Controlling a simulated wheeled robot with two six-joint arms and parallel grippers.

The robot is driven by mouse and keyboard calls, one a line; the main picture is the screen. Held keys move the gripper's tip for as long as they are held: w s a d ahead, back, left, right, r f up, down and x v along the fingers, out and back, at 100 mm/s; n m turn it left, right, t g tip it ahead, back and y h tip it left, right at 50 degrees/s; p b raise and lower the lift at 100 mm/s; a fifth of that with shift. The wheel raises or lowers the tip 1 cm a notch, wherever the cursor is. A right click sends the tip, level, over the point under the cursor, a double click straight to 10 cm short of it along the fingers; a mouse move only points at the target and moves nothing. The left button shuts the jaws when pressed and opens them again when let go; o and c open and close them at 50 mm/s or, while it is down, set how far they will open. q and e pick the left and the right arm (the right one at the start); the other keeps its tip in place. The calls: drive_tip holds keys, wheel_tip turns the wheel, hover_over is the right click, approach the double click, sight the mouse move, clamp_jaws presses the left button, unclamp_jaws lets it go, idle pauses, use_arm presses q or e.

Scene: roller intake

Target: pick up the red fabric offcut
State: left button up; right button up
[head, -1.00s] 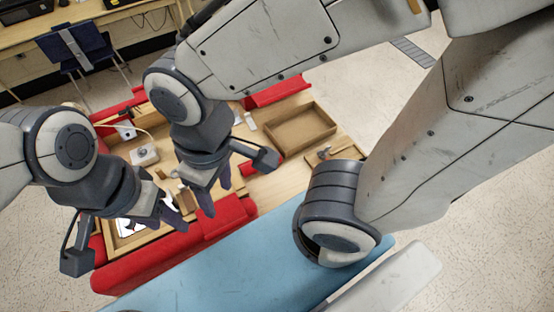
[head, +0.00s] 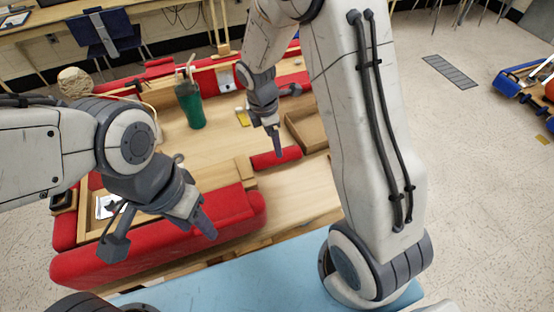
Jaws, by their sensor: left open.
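Red shows in several places, and I cannot tell for sure which is the fabric offcut. A short red padded piece (head: 275,158) lies on the wooden tabletop near the middle. Long red padding (head: 160,240) runs along the near edge. My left gripper (head: 203,222) is open and empty above this near padding, pointing down and right. My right gripper (head: 276,145) points down just above or in front of the short red piece. Its fingers overlap in the view, so its opening and any contact are unclear.
A wooden-framed box (head: 150,212) sits near left. A blue surface (head: 230,278) fills the front.

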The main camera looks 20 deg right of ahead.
drive_tip(key=f, duration=0.7)
drive_tip(key=shift+d, duration=0.4)
clamp_jaws()
